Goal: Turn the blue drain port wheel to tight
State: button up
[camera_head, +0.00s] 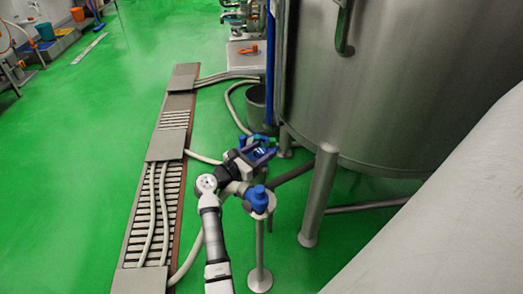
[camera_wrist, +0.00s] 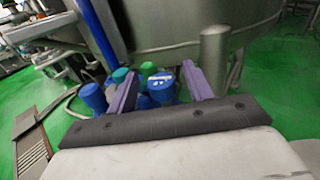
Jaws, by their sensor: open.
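My gripper (camera_head: 262,153) is low beside the big steel tank in the head view, above the green floor. In the wrist view its two purple fingers (camera_wrist: 159,76) stand wide apart. Several blue and green round parts cluster beyond and between them. One blue part with a white mark on top (camera_wrist: 161,85) lies in the gap; I cannot tell for sure that it is the drain port wheel. Contact with the fingers is not clear. In the head view the gripper hides most of this cluster.
A blue capped part (camera_head: 258,198) sits on a round post stand close to my wrist. The steel tank (camera_head: 390,90) and its leg (camera_head: 320,195) are to the right. A grey bucket (camera_head: 257,103) stands behind. Hoses cross the floor drain (camera_head: 163,148) at left. Green floor farther left is open.

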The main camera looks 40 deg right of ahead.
jog(key=shift+d, duration=0.5)
jog(key=c, duration=1)
jog(key=shift+o, duration=0.2)
jog(key=m+g+b, duration=0.1)
jog(key=b, duration=0.1)
jog(key=m+g+b, duration=0.1)
jog(key=g+b, duration=0.1)
jog(key=shift+w+f+b, duration=0.15)
jog(key=shift+f+b, duration=0.15)
jog(key=shift+f, duration=0.05)
jog(key=m+g+b, duration=0.2)
jog(key=g+b, duration=0.1)
jog(key=shift+r+y, duration=0.1)
jog(key=shift+y, duration=0.2)
jog(key=shift+r+g+b, duration=0.25)
jog(key=shift+g+b, duration=0.1)
jog(key=shift+g, duration=0.05)
